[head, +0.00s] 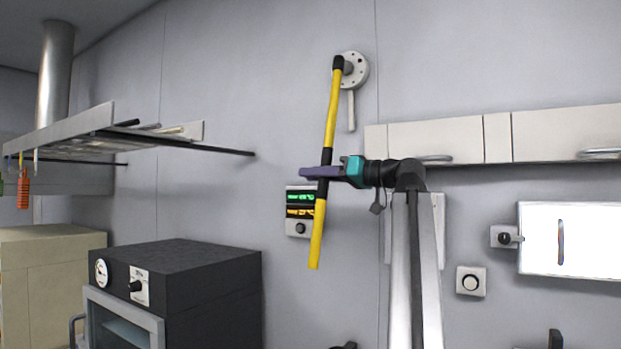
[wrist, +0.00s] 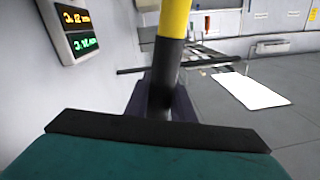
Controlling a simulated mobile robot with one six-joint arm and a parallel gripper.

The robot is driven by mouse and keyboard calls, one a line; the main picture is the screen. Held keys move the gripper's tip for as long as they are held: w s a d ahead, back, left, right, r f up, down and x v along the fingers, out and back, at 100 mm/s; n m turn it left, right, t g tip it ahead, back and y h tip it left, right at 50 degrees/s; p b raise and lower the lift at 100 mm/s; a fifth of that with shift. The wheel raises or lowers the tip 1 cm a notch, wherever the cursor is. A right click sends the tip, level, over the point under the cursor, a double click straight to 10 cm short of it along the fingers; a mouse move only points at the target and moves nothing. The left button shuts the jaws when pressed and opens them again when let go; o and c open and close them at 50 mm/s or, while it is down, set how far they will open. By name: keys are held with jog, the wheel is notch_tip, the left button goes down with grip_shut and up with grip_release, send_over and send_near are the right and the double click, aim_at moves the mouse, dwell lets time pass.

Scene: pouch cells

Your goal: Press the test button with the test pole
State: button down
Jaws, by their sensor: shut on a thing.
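The test pole (head: 331,112) is a long yellow rod with a black tip and a black grip band. It stands nearly upright, leaning slightly, in the head view. My gripper (head: 322,172) is shut on its black middle section, and the pole also shows in the wrist view (wrist: 173,20). The pole's black top overlaps a round grey wall fitting (head: 356,80) with a hanging lever; I cannot tell whether they touch. No button is clearly labelled as the test button. A square white plate with a round centre (head: 470,281) is on the wall at right.
A display panel (head: 292,211) with green and amber digits is behind the pole's lower part. A shelf (head: 70,128) juts out at left above a black oven (head: 190,275). Wall cabinets (head: 435,138) and a bright lit panel (head: 590,240) are at right.

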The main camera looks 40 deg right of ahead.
jog(key=shift+w+d, duration=0.15)
jog(key=shift+d, duration=0.5)
jog(key=shift+w+d+b, duration=0.2)
jog(key=shift+d+b, duration=0.45)
jog(key=shift+d, duration=0.15)
dwell(2.2)
jog(key=s+a, duration=0.3)
jog(key=a, duration=0.8)
jog(key=shift+a, duration=0.35)
dwell(1.3)
